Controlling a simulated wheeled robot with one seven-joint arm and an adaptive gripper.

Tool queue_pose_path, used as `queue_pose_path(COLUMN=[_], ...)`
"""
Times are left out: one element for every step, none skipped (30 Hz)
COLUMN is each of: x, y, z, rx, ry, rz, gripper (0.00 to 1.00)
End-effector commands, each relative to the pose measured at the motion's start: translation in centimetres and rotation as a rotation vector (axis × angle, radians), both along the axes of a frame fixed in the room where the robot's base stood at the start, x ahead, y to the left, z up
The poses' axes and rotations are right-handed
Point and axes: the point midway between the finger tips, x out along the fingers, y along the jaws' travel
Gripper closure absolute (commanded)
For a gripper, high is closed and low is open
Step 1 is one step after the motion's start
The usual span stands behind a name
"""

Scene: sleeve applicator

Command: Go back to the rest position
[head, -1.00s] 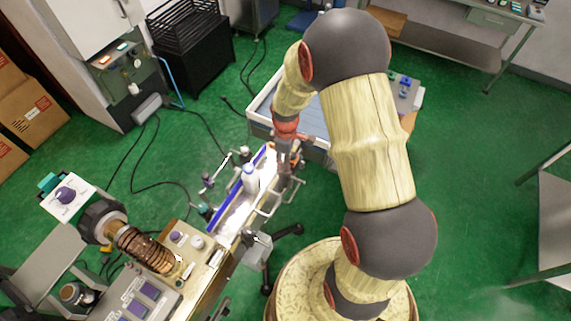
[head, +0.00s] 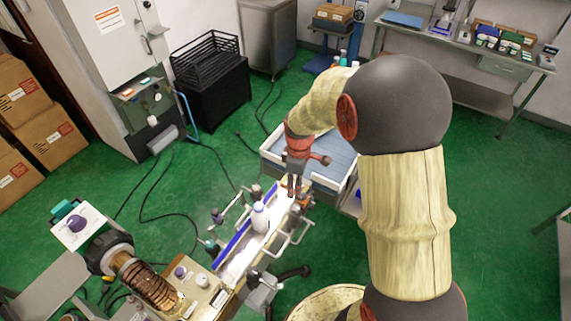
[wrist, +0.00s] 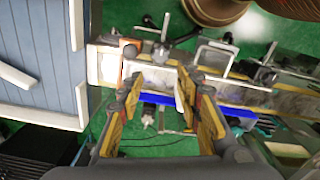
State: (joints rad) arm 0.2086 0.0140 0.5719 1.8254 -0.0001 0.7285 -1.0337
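My gripper (head: 295,184) hangs over the far end of a narrow conveyor (head: 239,262) in the head view, its fingers pointing down. In the wrist view its two fingers (wrist: 162,92) stand well apart with nothing between them, so it is open and empty. A white bottle (head: 260,219) stands upright on the conveyor, to the left of and nearer than my gripper, apart from it. I cannot make out the bottle in the wrist view.
A blue-floored tray with white rims (head: 325,176) lies just behind and right of my gripper. Metal guide rails and knobs (head: 292,237) line the conveyor. A sleeve applicator machine (head: 146,281) stands at the lower left. Open green floor (head: 500,210) lies to the right.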

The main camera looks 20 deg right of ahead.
Motion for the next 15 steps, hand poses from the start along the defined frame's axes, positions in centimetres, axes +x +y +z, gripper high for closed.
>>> queue_pose_path(x=[0.0, 0.0, 0.0, 0.0, 0.0, 0.0, 0.0, 0.0, -0.1, -0.2, -0.3, -0.7, -1.4, -2.1, -3.0], y=[0.0, 0.0, 0.0, 0.0, 0.0, 0.0, 0.0, 0.0, 0.0, 0.0, 0.1, 0.2, 0.3, 0.4, 0.6], z=[0.0, 0.0, 0.0, 0.0, 0.0, 0.0, 0.0, 0.0, 0.0, 0.0, 0.0, -0.2, -0.5, -0.7, -0.7], rx=[0.0, 0.0, 0.0, 0.0, 0.0, 0.0, 0.0, 0.001, 0.001, 0.001, 0.001, 0.003, 0.004, 0.005, 0.005], ry=[0.0, 0.0, 0.0, 0.0, 0.0, 0.0, 0.0, 0.001, 0.004, 0.006, 0.01, 0.022, 0.036, 0.051, 0.068], rz=[0.0, 0.0, 0.0, 0.0, -0.002, -0.008, -0.017, -0.032, -0.06, -0.087, -0.118, -0.165, -0.204, -0.245, -0.301], gripper=[0.65, 0.65, 0.65, 0.65, 0.65, 0.65, 0.65, 0.65, 0.65, 0.65, 0.65, 0.65, 0.65, 0.65, 0.65])
